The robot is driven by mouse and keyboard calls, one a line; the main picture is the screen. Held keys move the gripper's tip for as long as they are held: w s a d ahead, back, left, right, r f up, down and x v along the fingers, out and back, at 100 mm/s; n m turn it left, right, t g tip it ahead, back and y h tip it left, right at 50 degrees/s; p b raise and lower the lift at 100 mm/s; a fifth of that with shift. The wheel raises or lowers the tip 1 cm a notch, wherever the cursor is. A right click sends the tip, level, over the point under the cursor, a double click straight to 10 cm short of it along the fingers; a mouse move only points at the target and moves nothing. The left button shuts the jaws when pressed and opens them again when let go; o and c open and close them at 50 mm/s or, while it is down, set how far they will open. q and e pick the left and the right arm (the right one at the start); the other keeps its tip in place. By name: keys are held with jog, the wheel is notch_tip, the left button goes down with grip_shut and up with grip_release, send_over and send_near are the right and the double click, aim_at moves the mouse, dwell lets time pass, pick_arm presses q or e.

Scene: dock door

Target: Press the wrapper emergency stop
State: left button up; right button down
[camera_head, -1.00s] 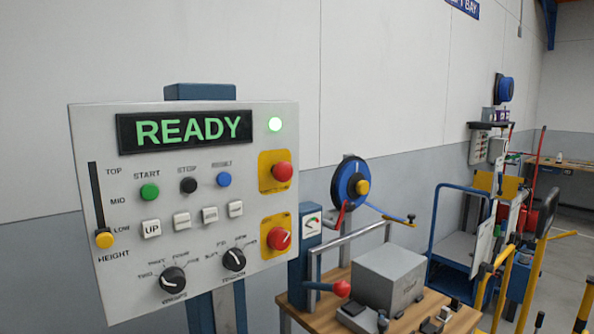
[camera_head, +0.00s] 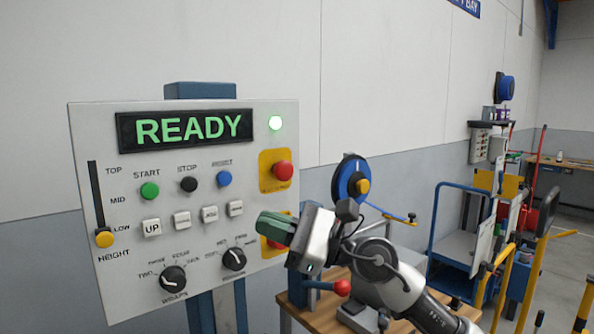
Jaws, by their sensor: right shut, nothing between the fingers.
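The wrapper control panel (camera_head: 105,230) stands at the left, its display (camera_head: 187,131) reading READY in green. A red mushroom button (camera_head: 282,171) on a yellow plate, which looks like the emergency stop, is at its upper right and in full view. A second red control (camera_head: 275,244) on a yellow plate below it is mostly hidden behind my right gripper. My right gripper (camera_head: 272,229) is shut and empty, pointing left in front of the panel's lower right part, below the upper red button. I cannot tell whether it touches the panel. My left gripper is not in view.
Right of the panel are a wooden bench (camera_head: 296,298), a lever with a red knob (camera_head: 342,287) and a blue reel (camera_head: 349,180). A blue cart (camera_head: 437,226) and yellow rails (camera_head: 505,285) stand farther right.

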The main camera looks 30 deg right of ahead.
aim_at(289, 171)
jog(key=s+d+r+n+h, duration=0.1)
jog(key=d+r+n+h, duration=0.1)
jog(key=d+r+h, duration=0.2)
jog(key=s+d+r+n+h, duration=0.1)
jog(key=d+r+n+h, duration=0.2)
jog(key=d+h, duration=0.5)
jog(key=d+r, duration=0.1)
jog(key=d, duration=0.3)
jog(key=shift+h, duration=0.3)
jog(key=p+x, duration=0.2)
jog(key=x, duration=0.2)
jog(key=p+x, duration=0.2)
jog(key=x, duration=0.2)
jog(key=r+p+x, duration=0.1)
jog(key=p+x, duration=0.1)
jog(key=x, duration=0.3)
jog(key=shift+w+a, duration=0.1)
jog(key=shift+a, duration=0.05)
jog(key=shift+w+a+f, duration=0.1)
jog(key=shift+w+f, duration=0.05)
jog(key=shift+w, duration=0.25)
